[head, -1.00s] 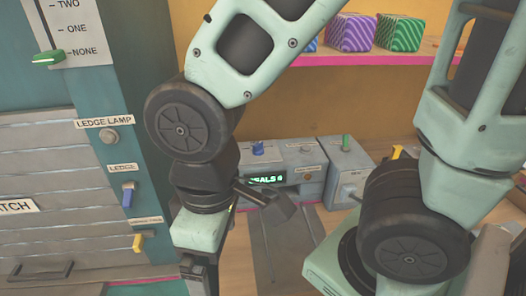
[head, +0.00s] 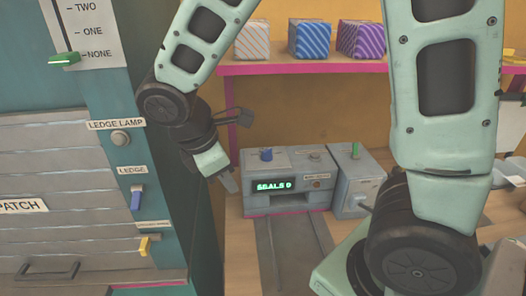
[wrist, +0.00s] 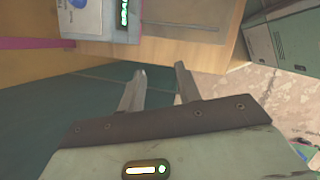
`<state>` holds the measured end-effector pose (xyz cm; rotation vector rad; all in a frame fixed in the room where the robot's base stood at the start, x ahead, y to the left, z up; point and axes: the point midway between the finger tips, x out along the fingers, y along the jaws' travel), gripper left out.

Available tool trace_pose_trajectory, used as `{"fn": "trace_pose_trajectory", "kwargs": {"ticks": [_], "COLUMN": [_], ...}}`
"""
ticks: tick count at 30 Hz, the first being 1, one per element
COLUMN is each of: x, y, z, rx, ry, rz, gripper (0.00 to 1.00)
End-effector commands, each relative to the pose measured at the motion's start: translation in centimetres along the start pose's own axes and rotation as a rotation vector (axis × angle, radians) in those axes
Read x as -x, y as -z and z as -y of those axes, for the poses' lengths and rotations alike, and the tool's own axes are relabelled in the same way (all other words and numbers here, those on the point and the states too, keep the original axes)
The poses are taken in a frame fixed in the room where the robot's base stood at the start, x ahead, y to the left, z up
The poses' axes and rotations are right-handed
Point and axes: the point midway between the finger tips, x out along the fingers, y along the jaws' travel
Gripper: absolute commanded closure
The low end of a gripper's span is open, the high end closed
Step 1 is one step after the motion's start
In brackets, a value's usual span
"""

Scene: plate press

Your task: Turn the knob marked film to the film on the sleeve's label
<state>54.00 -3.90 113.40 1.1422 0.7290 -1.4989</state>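The grey press (head: 288,203) stands on the wooden counter with a lit green display (head: 273,186) that seems to read SEALS 0. A blue knob (head: 266,154) and a grey knob (head: 315,155) sit on its top. A green knob (head: 355,150) tops the grey box (head: 352,184) on its right. I cannot read which knob is marked film. No sleeve label is identifiable. My gripper (head: 231,183) is left of the press and apart from the knobs. In the wrist view my gripper (wrist: 160,80) has its fingers apart and nothing between them; the press (wrist: 122,30) shows at the top.
A teal cabinet (head: 165,180) with a blue lever (head: 137,197), a yellow lever (head: 144,246) and a shutter is close on the left. A pink-edged shelf (head: 300,68) with patterned boxes is above. A grey track (head: 290,250) runs forward from the press. My arm blocks the right side.

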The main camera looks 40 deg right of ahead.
Motion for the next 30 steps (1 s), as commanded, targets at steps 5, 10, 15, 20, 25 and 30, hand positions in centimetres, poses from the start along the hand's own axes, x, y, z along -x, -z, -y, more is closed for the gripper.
{"fn": "trace_pose_trajectory", "kwargs": {"ticks": [5,10,15,20,25,30], "x": [-2.5,-3.1,-3.9,-6.3,-9.5,-12.1], "y": [-4.5,-6.7,-7.5,-8.5,-9.7,-10.7], "z": [-8.3,-11.7,-12.5,-12.7,-13.2,-13.7], "rx": [0.247,0.352,0.371,0.371,0.37,0.369], "ry": [-0.068,-0.086,-0.088,-0.085,-0.083,-0.086], "rz": [0.253,0.375,0.398,0.397,0.397,0.395], "gripper": [0.66,0.66,0.66,0.66,0.66,0.66]}}
